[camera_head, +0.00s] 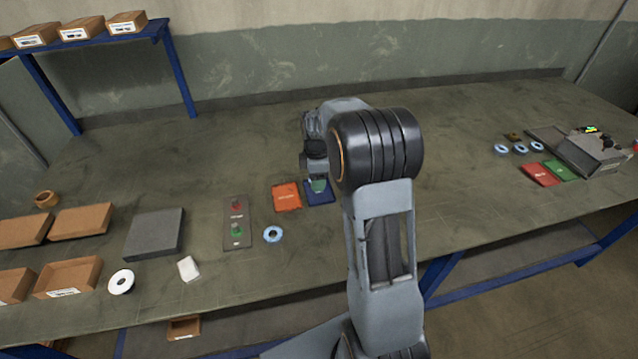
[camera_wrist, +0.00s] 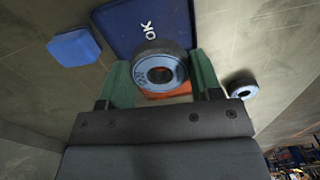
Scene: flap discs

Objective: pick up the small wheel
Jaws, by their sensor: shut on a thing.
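A small wheel (camera_wrist: 160,72) with a dark rim, a pale blue face and a round centre hole sits between the two green fingers of my gripper (camera_wrist: 163,80) in the wrist view. The fingers are shut on it from both sides. In the head view my gripper (camera_head: 318,186) is over the blue mat (camera_head: 321,198), and its wheel is hard to make out there. The blue mat, marked OK, also shows behind the wheel in the wrist view (camera_wrist: 118,22). I cannot tell how high the wheel is above the surface.
An orange mat (camera_head: 286,197) lies left of the blue one. A loose blue-ringed disc (camera_head: 272,234) lies near a panel with red and green buttons (camera_head: 237,222). A white disc (camera_head: 121,282) and cardboard boxes (camera_head: 68,277) are at left. Several discs (camera_head: 521,147) lie at right.

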